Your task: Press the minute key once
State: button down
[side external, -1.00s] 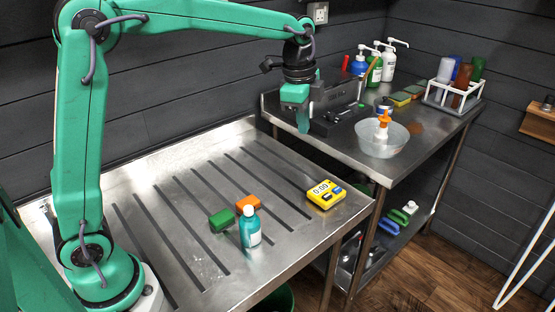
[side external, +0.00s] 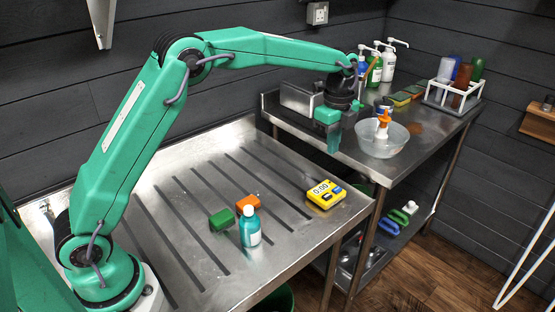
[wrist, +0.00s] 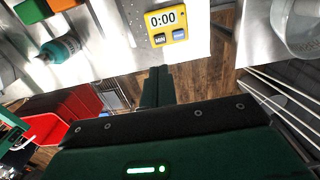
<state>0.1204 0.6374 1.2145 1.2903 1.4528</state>
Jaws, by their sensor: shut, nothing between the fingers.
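The yellow timer (side external: 325,194) lies near the right edge of the ribbed steel counter, its display reading 0:00. In the wrist view the timer (wrist: 167,25) is at the top middle, with a dark key (wrist: 159,39) that appears marked MIN and a blue key (wrist: 179,34) to its right. My gripper (side external: 333,150) is shut and empty, pointing down, in the air above and beyond the timer in the side view. In the wrist view my gripper's fingertips (wrist: 158,72) are below the timer in the picture, apart from it. Nothing hides the keys there.
A teal bottle (side external: 250,227), a green block (side external: 222,219) and an orange block (side external: 247,201) stand left of the timer. A second steel table at right holds a clear bowl (side external: 372,147), pump bottles (side external: 388,62) and a white rack (side external: 441,97). A red bin (wrist: 72,112) shows below.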

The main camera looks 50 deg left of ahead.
aim_at(326, 196)
jog(key=shift+f, duration=0.1)
notch_tip(326, 196, down, 14)
jog(key=shift+r, duration=0.1)
dwell(0.9)
jog(key=shift+s+f, duration=0.1)
jog(key=shift+f, duration=1.05)
jog(key=shift+r, duration=0.15)
notch_tip(326, 196, up, 15)
jog(key=shift+w, duration=0.3)
dwell(0.6)
